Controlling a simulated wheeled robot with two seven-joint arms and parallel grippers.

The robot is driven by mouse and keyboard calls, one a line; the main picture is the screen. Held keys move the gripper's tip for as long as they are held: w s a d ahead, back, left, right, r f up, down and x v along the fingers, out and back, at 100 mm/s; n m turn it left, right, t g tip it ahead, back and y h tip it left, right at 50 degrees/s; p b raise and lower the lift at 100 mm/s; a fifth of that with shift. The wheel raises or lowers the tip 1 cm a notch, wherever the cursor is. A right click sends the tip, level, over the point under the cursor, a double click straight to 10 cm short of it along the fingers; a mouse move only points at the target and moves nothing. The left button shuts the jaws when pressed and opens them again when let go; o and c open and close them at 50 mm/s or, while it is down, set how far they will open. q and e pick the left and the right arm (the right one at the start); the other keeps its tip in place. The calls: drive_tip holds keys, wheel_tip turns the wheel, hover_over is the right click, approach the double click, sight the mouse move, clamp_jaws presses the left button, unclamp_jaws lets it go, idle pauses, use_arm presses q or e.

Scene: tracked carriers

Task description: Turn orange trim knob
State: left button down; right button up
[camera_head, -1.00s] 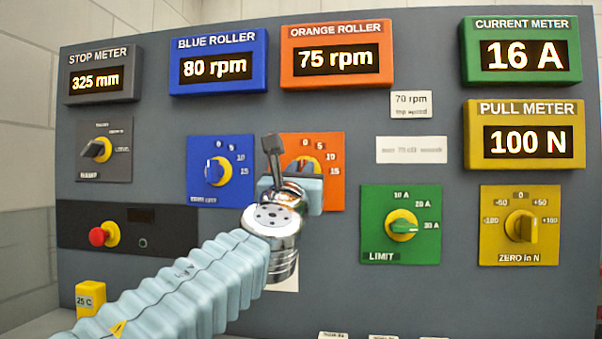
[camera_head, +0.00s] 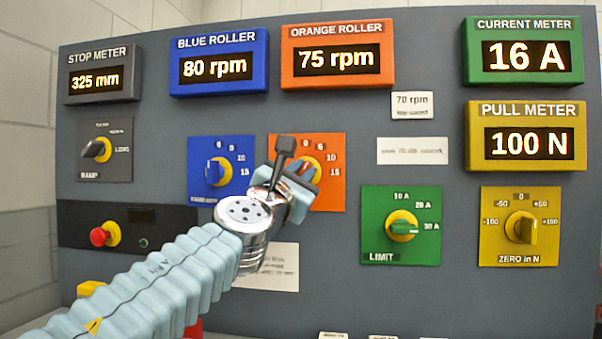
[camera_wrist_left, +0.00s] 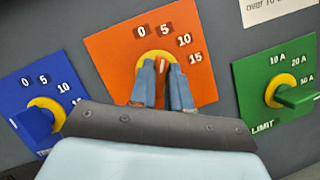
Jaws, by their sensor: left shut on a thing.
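The orange trim knob sits in a yellow ring (camera_head: 314,163) on an orange dial plate (camera_head: 333,145), marked 0, 5, 10 and 15. My left gripper (camera_wrist_left: 162,72) is shut on the orange knob (camera_wrist_left: 163,66), with one finger on each side of it in the left wrist view. In the head view my gripper and wrist hide most of the knob and the plate's lower left. The orange roller display (camera_head: 337,57) reads 75 rpm. My right gripper is not in view.
The blue knob (camera_head: 214,171) is close on the left of my gripper. The green limit knob (camera_head: 403,227) and yellow zero knob (camera_head: 524,228) are to the right. A red button (camera_head: 99,237) is at lower left. A label (camera_head: 411,105) reads 70 rpm.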

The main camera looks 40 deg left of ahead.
use_arm(q)
drive_tip(key=c, duration=1.2)
unclamp_jaws()
drive_tip(key=shift+o, duration=0.2)
drive_tip(key=shift+s+d+f, duration=0.1)
drive_tip(key=shift+s+f, duration=0.1)
drive_tip(key=shift+s, duration=0.2)
drive_tip(key=b+v, duration=0.2)
drive_tip(key=v, duration=1.1)
